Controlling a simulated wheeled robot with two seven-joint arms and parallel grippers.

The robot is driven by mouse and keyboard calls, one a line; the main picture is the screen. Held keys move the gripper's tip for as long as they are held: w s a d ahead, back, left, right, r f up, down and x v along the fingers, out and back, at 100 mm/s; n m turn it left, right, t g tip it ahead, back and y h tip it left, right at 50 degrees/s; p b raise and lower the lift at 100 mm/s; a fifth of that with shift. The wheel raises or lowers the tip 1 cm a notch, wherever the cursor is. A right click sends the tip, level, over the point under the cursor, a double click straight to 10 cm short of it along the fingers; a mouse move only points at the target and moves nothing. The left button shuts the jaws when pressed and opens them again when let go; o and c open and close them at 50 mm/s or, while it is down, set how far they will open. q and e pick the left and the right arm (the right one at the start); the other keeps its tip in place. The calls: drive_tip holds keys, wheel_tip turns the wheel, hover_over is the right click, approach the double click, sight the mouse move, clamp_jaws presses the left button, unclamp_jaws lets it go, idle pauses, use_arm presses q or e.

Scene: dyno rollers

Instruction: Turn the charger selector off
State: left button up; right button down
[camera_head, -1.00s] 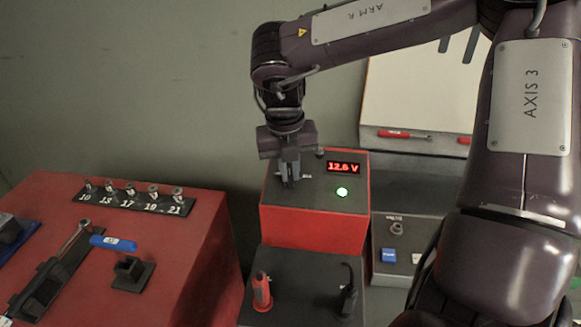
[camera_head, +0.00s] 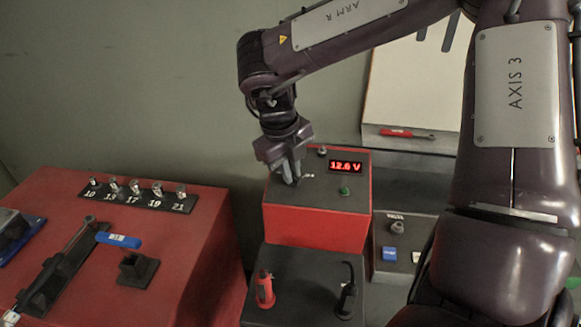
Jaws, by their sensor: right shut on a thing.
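The charger is a red box (camera_head: 315,227) with a dark top panel. Its display (camera_head: 345,167) reads 12.6 V in red, and the round green lamp (camera_head: 344,191) is dark. My right gripper (camera_head: 291,178) points down onto the left part of the panel, shut on the charger selector, which the fingers mostly hide. The gripper is twisted relative to the box edges. A small knob (camera_head: 322,151) stands at the panel's back edge. My left gripper is not in view.
Red and black clamps (camera_head: 264,290) stand on a dark box in front of the charger. A red bench (camera_head: 190,260) at left holds sockets (camera_head: 136,188) and a blue-handled tool (camera_head: 118,240). A grey unit with a blue button (camera_head: 389,253) is at right.

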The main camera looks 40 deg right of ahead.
idle(0.4)
drive_tip(key=c, duration=1.5)
unclamp_jaws()
drive_tip(key=r, duration=0.2)
drive_tip(key=a+r, duration=0.1)
drive_tip(key=r, duration=0.2)
drive_tip(key=r+b, duration=0.1)
drive_tip(key=r, duration=0.1)
drive_tip(key=shift+a+r, duration=0.25)
drive_tip(key=shift+r, duration=0.1)
